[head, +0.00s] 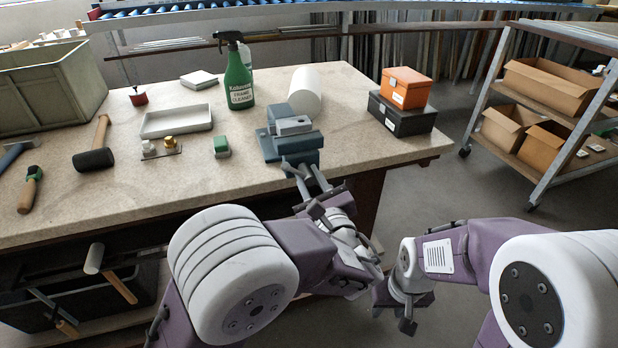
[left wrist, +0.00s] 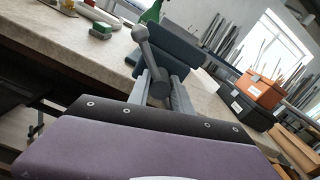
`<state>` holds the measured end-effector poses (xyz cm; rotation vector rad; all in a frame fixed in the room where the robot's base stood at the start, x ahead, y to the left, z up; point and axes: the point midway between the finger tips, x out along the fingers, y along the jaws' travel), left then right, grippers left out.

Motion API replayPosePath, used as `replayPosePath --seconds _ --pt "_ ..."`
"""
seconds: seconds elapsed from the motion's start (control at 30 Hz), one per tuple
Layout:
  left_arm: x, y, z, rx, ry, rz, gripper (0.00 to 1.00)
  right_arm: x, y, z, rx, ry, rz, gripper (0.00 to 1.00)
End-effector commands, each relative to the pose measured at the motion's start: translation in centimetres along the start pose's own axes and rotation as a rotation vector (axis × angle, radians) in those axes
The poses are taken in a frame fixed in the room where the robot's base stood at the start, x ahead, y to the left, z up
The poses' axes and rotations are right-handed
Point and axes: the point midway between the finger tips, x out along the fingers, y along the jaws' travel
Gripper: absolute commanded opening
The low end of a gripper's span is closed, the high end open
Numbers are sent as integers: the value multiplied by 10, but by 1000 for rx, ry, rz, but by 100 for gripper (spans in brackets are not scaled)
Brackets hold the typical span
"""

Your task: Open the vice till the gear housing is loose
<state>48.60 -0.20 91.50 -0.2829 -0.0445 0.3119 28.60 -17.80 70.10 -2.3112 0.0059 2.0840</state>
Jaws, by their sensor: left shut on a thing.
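The blue-grey vice (head: 290,148) stands at the front edge of the workbench. A light grey block, which looks like the gear housing (head: 294,125), sits between its jaws; I cannot see any gap beside it. In the left wrist view the vice (left wrist: 165,50) is just beyond my left fingers, and its grey handle bar with a ball end (left wrist: 141,34) slants up from between them. My left gripper (left wrist: 160,92) is shut on this handle; it also shows in the head view (head: 308,184) below the vice. My right gripper (head: 406,318) hangs low in front of the bench, its opening unclear.
A green spray bottle (head: 238,75) and a white roll (head: 305,90) stand behind the vice. A green-topped block (head: 222,147) lies to its left. An orange box (head: 406,88) on a black case (head: 402,116) stands right. Bench top right of the vice is clear.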

Motion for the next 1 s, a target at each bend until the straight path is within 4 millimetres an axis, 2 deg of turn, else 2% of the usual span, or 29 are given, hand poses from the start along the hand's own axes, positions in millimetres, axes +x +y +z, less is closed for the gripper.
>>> replayPosePath --seconds 0.73,1.0 --pt "0 0 0 -17 0 0 0 3 0 0 0 0 0 38" --pt "0 1 -2 -68 -1 0 0 12 0 1 0 0 0 38"
